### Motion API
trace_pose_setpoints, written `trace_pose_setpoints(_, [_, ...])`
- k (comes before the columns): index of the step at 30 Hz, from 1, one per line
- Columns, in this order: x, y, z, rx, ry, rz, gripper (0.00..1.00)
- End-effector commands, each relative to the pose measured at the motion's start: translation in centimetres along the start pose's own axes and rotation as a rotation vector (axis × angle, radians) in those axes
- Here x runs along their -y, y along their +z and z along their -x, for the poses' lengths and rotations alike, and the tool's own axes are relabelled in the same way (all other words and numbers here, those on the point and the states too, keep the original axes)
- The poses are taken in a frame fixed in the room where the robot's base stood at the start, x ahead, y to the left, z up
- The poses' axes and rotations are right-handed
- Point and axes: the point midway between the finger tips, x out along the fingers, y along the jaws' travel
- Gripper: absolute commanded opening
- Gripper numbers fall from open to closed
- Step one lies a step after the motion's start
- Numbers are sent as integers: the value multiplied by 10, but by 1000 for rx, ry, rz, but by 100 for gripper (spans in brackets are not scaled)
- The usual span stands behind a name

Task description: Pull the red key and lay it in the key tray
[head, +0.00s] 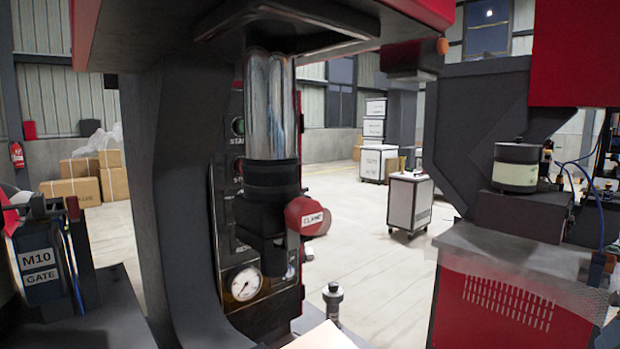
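I cannot make out the red key for certain, and no key tray is recognisable. A red rounded part (306,215) with a small white label, too blurred to read surely, sits beside the dark lower end of a press ram (270,110). Behind it is a dark control panel (238,190) with buttons and a white round gauge (244,284). At the left edge a red piece (8,200), partly cut off, sits above a dark unit (45,255) labelled "M10 GATE". My gripper is not in view.
The dark press frame (170,200) blocks much of the left middle. A red machine with a mesh-topped cabinet (510,290) stands at the right. A white wheeled cabinet (408,203) and cardboard boxes (85,180) are farther back. The floor between (365,260) is open.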

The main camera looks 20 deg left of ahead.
Motion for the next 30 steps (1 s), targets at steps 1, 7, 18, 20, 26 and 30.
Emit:
trace_pose_setpoints(1, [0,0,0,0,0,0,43])
trace_pose_setpoints(7, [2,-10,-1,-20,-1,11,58])
trace_pose_setpoints(18, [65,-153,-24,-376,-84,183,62])
trace_pose_setpoints(20, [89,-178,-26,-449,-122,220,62])
trace_pose_setpoints(26, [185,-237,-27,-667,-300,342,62])
trace_pose_setpoints(30, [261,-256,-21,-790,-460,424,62])
